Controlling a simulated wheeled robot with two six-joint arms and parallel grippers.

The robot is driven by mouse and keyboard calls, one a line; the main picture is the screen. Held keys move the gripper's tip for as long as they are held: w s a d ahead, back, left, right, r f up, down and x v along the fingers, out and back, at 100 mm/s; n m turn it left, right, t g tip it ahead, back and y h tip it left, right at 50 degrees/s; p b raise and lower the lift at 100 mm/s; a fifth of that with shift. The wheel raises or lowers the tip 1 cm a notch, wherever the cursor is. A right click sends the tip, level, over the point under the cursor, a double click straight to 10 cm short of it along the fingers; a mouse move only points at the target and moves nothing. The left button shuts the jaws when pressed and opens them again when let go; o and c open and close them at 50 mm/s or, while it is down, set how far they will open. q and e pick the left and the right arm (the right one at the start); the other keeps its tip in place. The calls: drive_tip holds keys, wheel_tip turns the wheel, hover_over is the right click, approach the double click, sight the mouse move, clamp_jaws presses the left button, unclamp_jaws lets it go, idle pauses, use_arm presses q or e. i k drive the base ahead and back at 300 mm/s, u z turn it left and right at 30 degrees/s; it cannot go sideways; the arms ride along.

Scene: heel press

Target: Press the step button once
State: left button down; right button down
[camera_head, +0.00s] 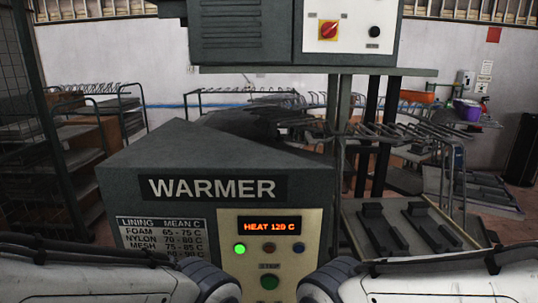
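The grey warmer (215,160) stands in front of me, with a cream control panel (229,224) on its front. A green round button (269,283) sits low on the panel under a small label too blurred to read surely; it looks like the step button. Above it are a bright green round light or button (239,249), a dull brown one (269,247) and a blue one (299,248). The orange display (270,226) reads "HEAT 120 C". My two arms come in at the bottom left and right, with the green button between them. Neither gripper's fingers show.
A chart (162,237) of linings and temperatures is left of the panel, partly covered by my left arm. A grey machine with a red knob (328,29) stands above and behind. A dark shelf rack (45,130) is at left, and metal racks (440,140) at right.

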sight(268, 282)
drive_tip(key=u, duration=2.25)
drive_tip(key=k, duration=1)
drive_tip(key=z, duration=1.05)
drive_tip(key=i, duration=0.5)
drive_tip(key=z, duration=0.05)
